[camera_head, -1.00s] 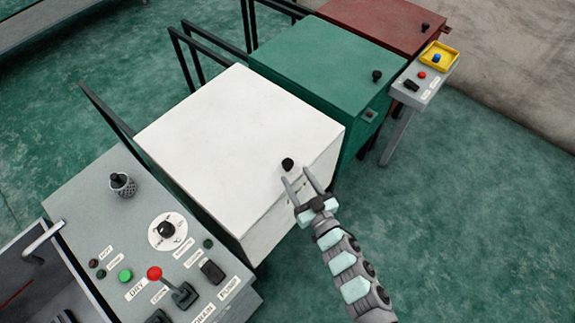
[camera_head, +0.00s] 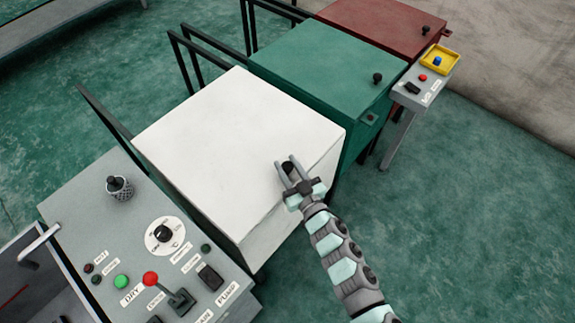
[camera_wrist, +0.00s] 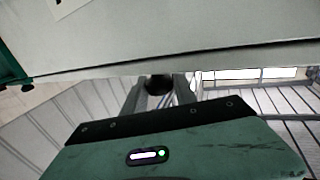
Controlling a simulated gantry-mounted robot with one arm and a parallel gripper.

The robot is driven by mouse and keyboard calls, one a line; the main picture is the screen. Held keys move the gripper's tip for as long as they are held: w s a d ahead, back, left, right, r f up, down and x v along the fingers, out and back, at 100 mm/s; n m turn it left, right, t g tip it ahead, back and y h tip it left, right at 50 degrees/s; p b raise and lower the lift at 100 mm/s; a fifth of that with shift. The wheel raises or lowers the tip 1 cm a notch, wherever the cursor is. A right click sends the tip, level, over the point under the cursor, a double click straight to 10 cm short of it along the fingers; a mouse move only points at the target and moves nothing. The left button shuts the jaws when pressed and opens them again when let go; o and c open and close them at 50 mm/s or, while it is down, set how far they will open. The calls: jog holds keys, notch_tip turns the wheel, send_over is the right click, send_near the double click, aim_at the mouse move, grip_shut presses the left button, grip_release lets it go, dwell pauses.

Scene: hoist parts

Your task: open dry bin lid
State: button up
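A white bin with a flat white lid (camera_head: 225,140) stands in the middle of the head view, lid down. A small black knob (camera_head: 288,167) sits near the lid's front corner. My gripper (camera_head: 287,162) is at this knob, with its fingers apart, one on each side. The wrist view shows the dark knob (camera_wrist: 158,84) between the fingertips, with little gap; whether they touch it I cannot tell. The white bin's wall (camera_wrist: 170,35) fills the top of that view. No label on the bin is readable.
A green-lidded bin (camera_head: 320,60) and a red-lidded bin (camera_head: 385,22) stand behind, with a small control stand (camera_head: 425,85) to their right. A grey control panel (camera_head: 125,225) with a DRY label is at the lower left. Floor at right is clear.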

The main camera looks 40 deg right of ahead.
grip_shut()
dwell(1.0)
